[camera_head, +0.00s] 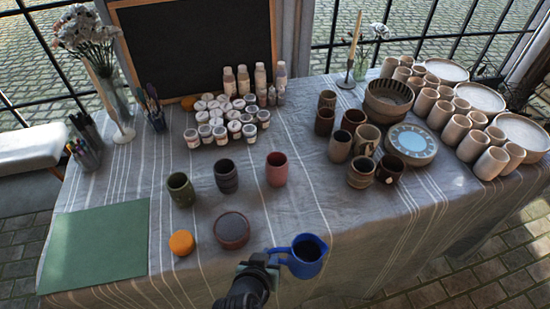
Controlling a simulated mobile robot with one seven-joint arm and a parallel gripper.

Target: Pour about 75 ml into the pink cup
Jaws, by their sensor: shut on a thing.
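The pink cup (277,169) stands upright on the cloth-covered table, to the right of a dark grey cup (226,176) and a green cup (180,189). My gripper (270,262) is at the table's front edge, shut on the handle of a blue jug (307,257). The jug is in front of the pink cup and a little to its right, apart from it. It looks roughly upright, with its dark opening facing up. I cannot tell how much liquid is in the jug or the cup.
A red-brown round dish (232,230) and an orange round thing (182,242) lie left of my gripper. A green mat (95,247) is at the left. Small paint pots (218,131) stand behind the cups. Pottery crowds the right side. Cloth between the pink cup and jug is clear.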

